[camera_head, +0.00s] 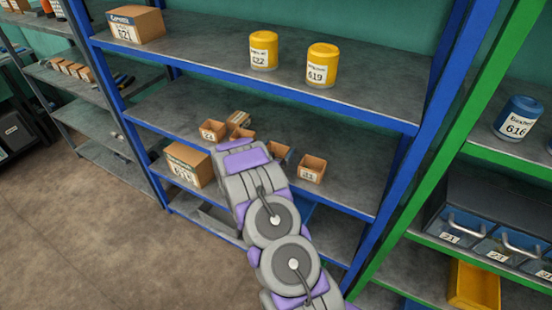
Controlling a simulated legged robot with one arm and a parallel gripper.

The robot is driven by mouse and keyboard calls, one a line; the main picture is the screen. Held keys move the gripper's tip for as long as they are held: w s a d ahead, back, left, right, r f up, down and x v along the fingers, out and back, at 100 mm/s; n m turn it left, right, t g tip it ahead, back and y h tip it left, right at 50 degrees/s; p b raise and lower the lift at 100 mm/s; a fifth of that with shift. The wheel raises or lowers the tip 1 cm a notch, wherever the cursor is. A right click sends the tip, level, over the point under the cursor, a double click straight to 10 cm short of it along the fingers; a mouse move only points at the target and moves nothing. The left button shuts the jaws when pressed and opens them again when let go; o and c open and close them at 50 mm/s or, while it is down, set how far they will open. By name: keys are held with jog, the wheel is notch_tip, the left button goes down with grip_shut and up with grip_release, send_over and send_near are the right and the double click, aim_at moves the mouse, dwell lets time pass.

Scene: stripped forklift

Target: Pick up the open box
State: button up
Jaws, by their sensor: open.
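Several small open-topped brown boxes stand on the middle shelf of the blue rack. One open box (312,169) with a white label stands right of my arm. A darker one (279,153) is beside it, partly behind my arm. Another labelled open box (212,130) stands at the left, with one more (243,134) near it, just beyond my gripper. I cannot tell which is the task's box. My gripper (236,147) is open, in front of the shelf and close to the left boxes. My arm hides part of the shelf, and the fingertips are hard to make out.
The blue shelf edge (345,207) runs below the boxes. A larger closed carton (188,165) sits lower left. Yellow canisters (322,64) and a carton (136,24) stand on the shelf above. A green rack (440,150) is at the right. The floor at left is clear.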

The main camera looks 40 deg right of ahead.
jog(key=shift+d, duration=0.2)
jog(key=shift+a, duration=0.1)
jog(key=c, duration=0.7)
jog(key=shift+r, duration=0.1)
